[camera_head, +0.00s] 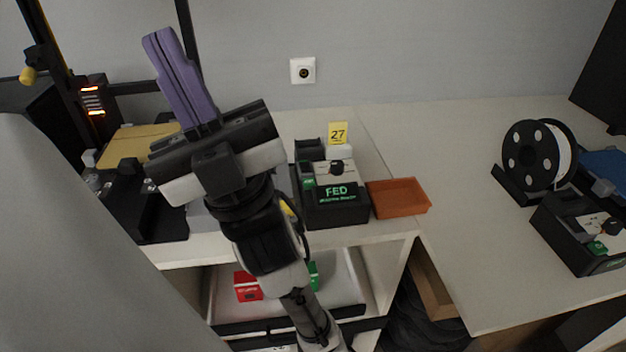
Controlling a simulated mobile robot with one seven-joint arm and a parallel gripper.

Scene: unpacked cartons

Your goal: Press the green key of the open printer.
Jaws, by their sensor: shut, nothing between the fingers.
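My gripper (158,36) has purple fingers, closed together and pointing up and left, in the upper left of the view. Behind it at the left stands an open-frame printer (140,140) with a yellowish plate and lit orange bars; my arm hides part of it. A black control box (337,212) with a lit green "FED" display and a knob stands right of my arm. A small green key (308,172) shows at its left side. Another black control box (580,250) at the right has a green key (597,247). My gripper is apart from both keys.
An orange tray (400,212) sits right of the middle box. A yellow "27" card (338,133) stands behind it. A black spool (535,155) stands at the right. The white table between tray and spool is clear. A grey surface fills the lower left.

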